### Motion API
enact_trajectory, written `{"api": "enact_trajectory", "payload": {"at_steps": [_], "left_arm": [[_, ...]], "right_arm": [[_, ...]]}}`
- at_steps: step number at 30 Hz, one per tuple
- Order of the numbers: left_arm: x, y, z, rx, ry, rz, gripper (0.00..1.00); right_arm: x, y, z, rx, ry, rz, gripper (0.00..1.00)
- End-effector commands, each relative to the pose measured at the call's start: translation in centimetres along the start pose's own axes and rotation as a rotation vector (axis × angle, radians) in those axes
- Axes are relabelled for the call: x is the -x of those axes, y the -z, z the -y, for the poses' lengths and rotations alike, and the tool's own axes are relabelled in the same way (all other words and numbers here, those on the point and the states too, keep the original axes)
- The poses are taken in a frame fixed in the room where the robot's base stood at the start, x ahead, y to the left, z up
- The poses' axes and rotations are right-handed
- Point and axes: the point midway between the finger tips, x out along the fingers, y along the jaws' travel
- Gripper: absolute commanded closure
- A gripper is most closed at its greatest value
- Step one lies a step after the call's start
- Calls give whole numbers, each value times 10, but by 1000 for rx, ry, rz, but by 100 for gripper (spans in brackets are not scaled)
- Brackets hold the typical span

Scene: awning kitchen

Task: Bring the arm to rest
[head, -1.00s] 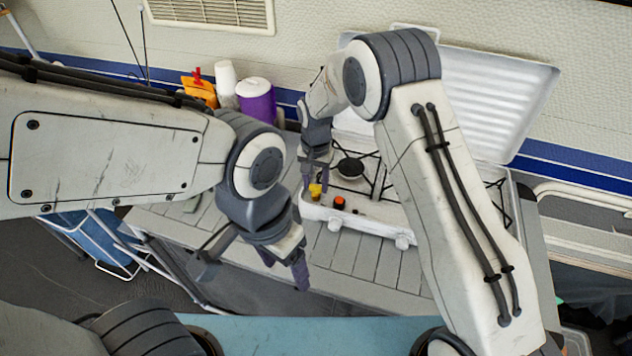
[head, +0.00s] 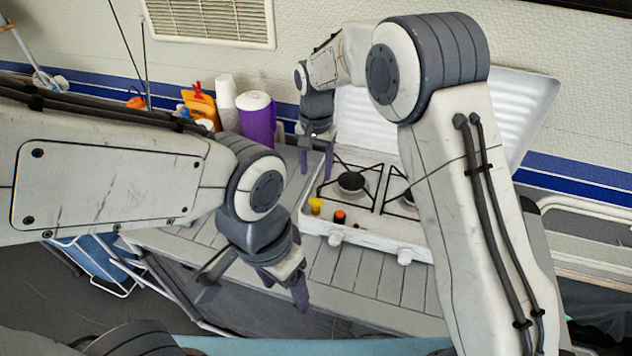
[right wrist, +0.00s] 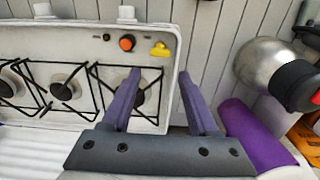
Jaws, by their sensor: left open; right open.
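My right gripper (head: 316,172) is open and empty in the head view, above the left end of the white gas stove (head: 365,239). In the right wrist view its two purple fingers (right wrist: 159,85) are apart, with nothing between them, over the stove's end edge and burner. A yellow knob (head: 316,205) and an orange knob (head: 340,217) sit at the stove's front, clear of the fingers. My left gripper (head: 283,290) is open and empty, low in front of the counter.
A purple canister (head: 257,120), white cups (head: 226,92) and an orange item (head: 200,106) stand by the back wall. A silver kettle (right wrist: 265,70) is beside the stove in the right wrist view. The stove's raised lid (head: 520,110) stands behind my right arm.

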Motion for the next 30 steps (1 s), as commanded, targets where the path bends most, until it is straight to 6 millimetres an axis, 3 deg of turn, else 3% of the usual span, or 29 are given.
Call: {"api": "enact_trajectory", "payload": {"at_steps": [16, 20, 23, 26, 30], "left_arm": [[-1, 0, 0, 0, 0, 0, 30], [-1, 0, 0, 0, 0, 0, 30], [-1, 0, 0, 0, 0, 0, 30], [-1, 0, 0, 0, 0, 0, 30], [-1, 0, 0, 0, 0, 0, 30]], "right_arm": [[7, 0, 0, 0, 0, 0, 40], [15, -12, -1, 35, 5, -1, 40], [33, -41, -5, 127, 15, -2, 40], [55, -87, -18, 271, 30, -3, 40], [76, -159, -50, 501, 52, -5, 40]]}}
